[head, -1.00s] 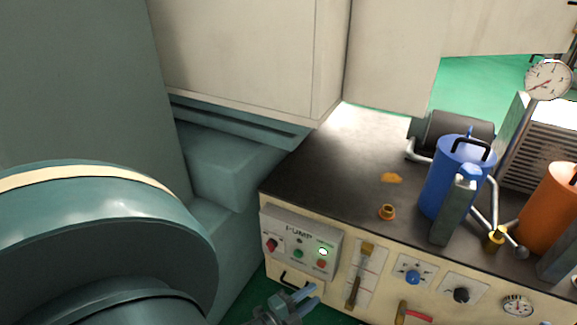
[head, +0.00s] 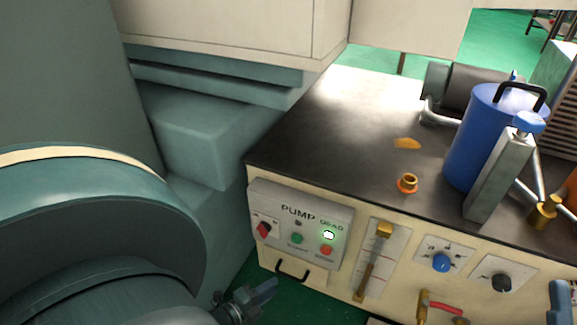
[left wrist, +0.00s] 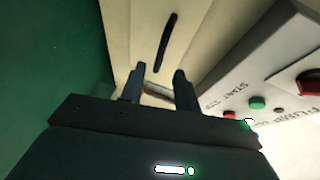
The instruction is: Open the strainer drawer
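A cream front panel with a dark bar handle (head: 292,270) sits below the pump control box; I take this as the strainer drawer, and it looks shut. The handle shows in the left wrist view as a dark bar (left wrist: 166,42) beyond the fingertips. My left gripper (head: 262,290) is just below and left of the handle, apart from it. In the left wrist view its two fingers (left wrist: 160,76) are spread with nothing gripped between them. A blue piece (head: 561,302) at the right edge looks like part of my right gripper; its opening does not show.
The pump box (head: 297,228) with its buttons juts out just above the handle. A level gauge (head: 375,262) and knobs (head: 441,262) line the front to the right. A teal machine body (head: 195,140) stands left, with green floor between.

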